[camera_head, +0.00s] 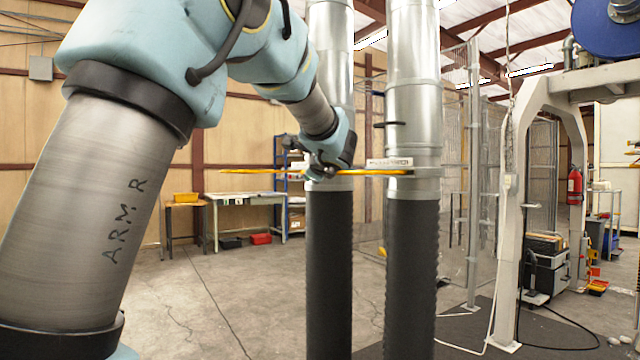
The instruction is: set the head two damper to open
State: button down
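Two upright silver ducts stand in front of me, a left duct (330,60) and a right duct (413,80), each with a black ribbed hose below. A small white label (389,162) with unreadable lettering sits on the right duct. A thin yellow bar (372,172) runs level from the right duct's collar toward the left duct. A yellow length (255,171) also shows left of the left duct; I cannot tell if it is the same piece. My gripper (322,172) is at the yellow bar's height, in front of the left duct. Its fingers are too small and dark to read, and contact is unclear.
A short dark rod (390,124) sticks out of the right duct above the label. A white frame (512,200) stands at the right, with wire mesh fencing (455,130) behind the ducts. A workbench (245,199) is at the back left. The floor at left is open.

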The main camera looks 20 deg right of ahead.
jog(key=shift+a+f, duration=0.25)
jog(key=c, duration=0.9)
grip_release()
jog(key=shift+r, duration=0.2)
jog(key=b+v, duration=0.2)
jog(key=v, duration=0.9)
